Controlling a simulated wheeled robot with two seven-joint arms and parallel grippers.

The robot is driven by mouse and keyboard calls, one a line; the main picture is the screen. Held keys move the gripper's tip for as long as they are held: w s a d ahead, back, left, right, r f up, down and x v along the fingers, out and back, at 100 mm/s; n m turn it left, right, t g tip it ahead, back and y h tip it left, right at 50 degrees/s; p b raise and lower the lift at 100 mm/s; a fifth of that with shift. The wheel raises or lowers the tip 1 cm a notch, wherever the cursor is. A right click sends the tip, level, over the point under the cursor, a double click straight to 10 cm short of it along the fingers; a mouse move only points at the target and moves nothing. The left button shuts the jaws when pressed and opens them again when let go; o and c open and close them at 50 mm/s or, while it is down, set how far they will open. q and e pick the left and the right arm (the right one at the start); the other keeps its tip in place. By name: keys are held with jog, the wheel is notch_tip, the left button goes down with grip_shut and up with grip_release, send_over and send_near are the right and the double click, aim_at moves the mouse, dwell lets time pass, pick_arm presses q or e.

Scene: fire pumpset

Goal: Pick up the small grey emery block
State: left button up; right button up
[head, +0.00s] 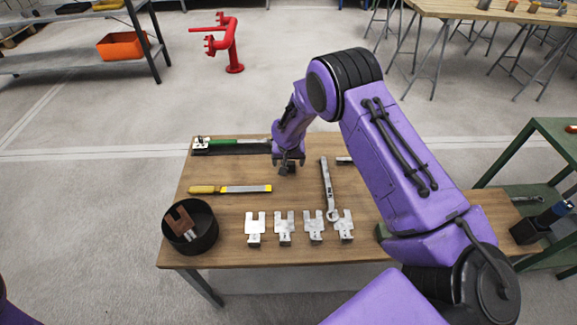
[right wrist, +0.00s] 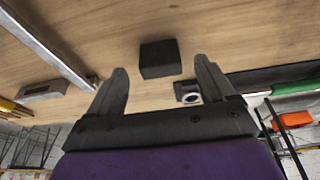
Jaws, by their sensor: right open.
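A small dark grey block (right wrist: 160,58), matching the emery block, lies on the wooden table (right wrist: 215,35) in the right wrist view. It is just ahead of my right gripper (right wrist: 160,75), roughly centred between the fingertips, with bare space to each finger. The right gripper is open and empty. In the head view the right gripper (head: 289,165) points down over the table's back middle and hides most of the block's spot. My left gripper is not in view.
A wrench (head: 328,190) lies to the right of the gripper. A yellow-handled file (head: 230,189) and a black tray (head: 232,150) with a green-handled tool (head: 228,141) lie left. Several metal plates (head: 284,226) line the front. A black bowl (head: 204,226) stands front left.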

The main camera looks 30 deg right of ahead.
aim_at(288, 163)
jog(key=shift+x, duration=1.5)
jog(key=c, duration=1.2)
jog(key=shift+r, duration=0.15)
jog(key=shift+w+r, duration=0.1)
jog(key=shift+r, duration=0.2)
jog(key=b+v, duration=0.1)
jog(key=v, duration=0.2)
jog(key=shift+d+r, duration=0.15)
jog(key=shift+r, duration=0.05)
jog(key=s+r, duration=0.3)
jog(key=s, duration=0.1)
jog(key=s+a+r, duration=0.1)
jog(key=s+r, duration=0.2)
jog(key=s, duration=0.2)
jog(key=s+a+r+b, duration=0.1)
jog(key=s+r, duration=0.2)
jog(key=s, duration=0.1)
jog(key=shift+s, duration=0.15)
